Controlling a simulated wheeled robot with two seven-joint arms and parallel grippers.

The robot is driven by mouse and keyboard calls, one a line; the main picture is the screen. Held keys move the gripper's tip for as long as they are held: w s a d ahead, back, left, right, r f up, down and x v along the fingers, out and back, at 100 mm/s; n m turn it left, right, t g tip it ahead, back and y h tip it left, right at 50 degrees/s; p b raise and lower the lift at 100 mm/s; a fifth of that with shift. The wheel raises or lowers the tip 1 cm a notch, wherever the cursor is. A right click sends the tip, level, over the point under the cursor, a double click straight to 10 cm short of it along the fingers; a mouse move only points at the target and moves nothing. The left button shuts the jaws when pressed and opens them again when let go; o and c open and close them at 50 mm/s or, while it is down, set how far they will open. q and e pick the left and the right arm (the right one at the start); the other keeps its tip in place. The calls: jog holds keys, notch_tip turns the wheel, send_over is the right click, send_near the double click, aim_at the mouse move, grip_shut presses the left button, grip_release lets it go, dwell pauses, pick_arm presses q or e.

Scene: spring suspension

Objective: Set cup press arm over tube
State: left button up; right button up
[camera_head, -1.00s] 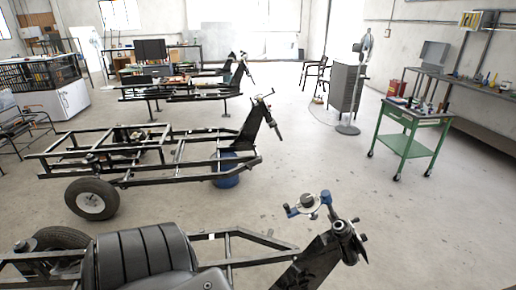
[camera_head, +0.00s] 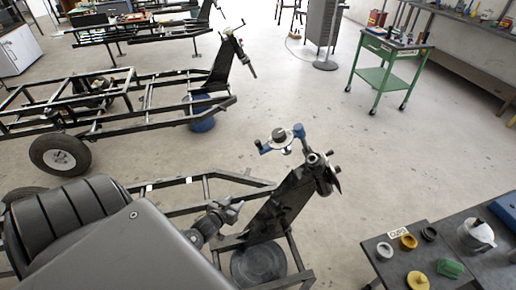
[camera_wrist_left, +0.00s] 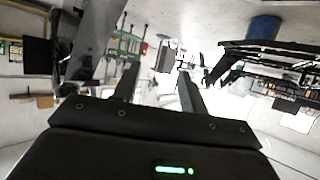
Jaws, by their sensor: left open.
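The cup press (camera_head: 280,136), with blue end parts and a round silver middle, sits beside and above the dark steering tube (camera_head: 320,172) of the near frame in the head view. I cannot tell whether its arm is over the tube. My left gripper (camera_head: 232,208) is lower and left of the tube, near the frame's upright plate, and touches neither press nor tube. In the left wrist view its two fingers (camera_wrist_left: 158,72) are apart with nothing between them. My right gripper is not in view.
A dark table (camera_head: 432,240) at lower right holds several cups, yellow and grey, a green block and a white jug (camera_head: 476,234). The near frame's sloping plate (camera_head: 278,208) and bars lie close to my left gripper. Open floor lies beyond the press.

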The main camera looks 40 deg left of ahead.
pick_arm(q)
jog(key=w+r+n+t, duration=0.1)
jog(key=w+r+t, duration=0.35)
jog(key=r, duration=0.85)
jog(key=b, duration=0.1)
send_near(257, 146)
jog(key=shift+n+t, duration=0.35)
jog(key=shift+n, duration=0.05)
jog(key=w, duration=0.3)
jog(key=w+a+p, duration=0.1)
jog(key=w, duration=0.2)
jog(key=w+a+p, duration=0.1)
jog(key=w, duration=0.2)
jog(key=shift+w+f, duration=0.25)
jog(key=shift+w, duration=0.7)
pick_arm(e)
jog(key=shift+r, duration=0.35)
pick_arm(q)
grip_shut()
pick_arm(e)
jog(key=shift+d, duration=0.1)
